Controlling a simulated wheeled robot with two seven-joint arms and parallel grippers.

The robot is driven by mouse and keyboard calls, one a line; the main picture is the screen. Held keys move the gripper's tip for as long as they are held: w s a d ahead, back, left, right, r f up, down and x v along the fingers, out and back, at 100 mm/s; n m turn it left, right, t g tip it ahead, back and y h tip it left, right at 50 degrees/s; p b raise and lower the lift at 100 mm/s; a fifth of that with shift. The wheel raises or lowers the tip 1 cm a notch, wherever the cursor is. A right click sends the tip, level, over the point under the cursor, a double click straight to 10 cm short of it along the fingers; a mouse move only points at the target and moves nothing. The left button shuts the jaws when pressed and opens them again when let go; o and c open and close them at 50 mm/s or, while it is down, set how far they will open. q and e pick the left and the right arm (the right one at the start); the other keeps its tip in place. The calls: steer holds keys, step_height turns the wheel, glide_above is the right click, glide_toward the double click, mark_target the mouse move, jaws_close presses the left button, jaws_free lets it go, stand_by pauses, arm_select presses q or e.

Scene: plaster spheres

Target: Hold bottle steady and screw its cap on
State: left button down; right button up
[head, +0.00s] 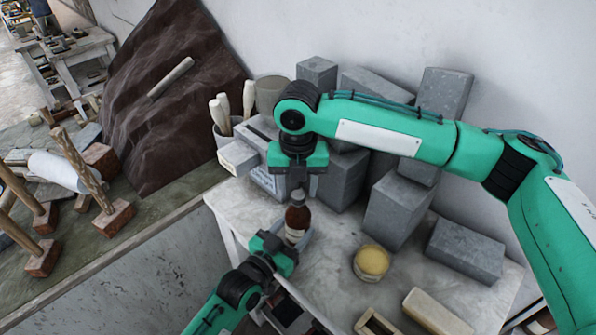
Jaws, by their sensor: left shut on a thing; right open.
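A brown bottle (296,216) with a pale label stands upright on the white table (345,240), near its left side. Its neck and top are just under my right gripper (298,190), which points straight down over it. The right gripper is open. I cannot tell whether a cap sits on the bottle or between the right fingers. My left gripper (290,243) comes in from below and is shut on the bottle's lower body. The bottle's base is partly hidden by it.
Grey stone blocks (397,207) stand behind and to the right. A round tin with yellow content (372,262) and pale boxes (436,310) lie right and front. A cup of wooden tools (222,118) is at back left.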

steer(key=shift+f, duration=0.65)
jaws_close()
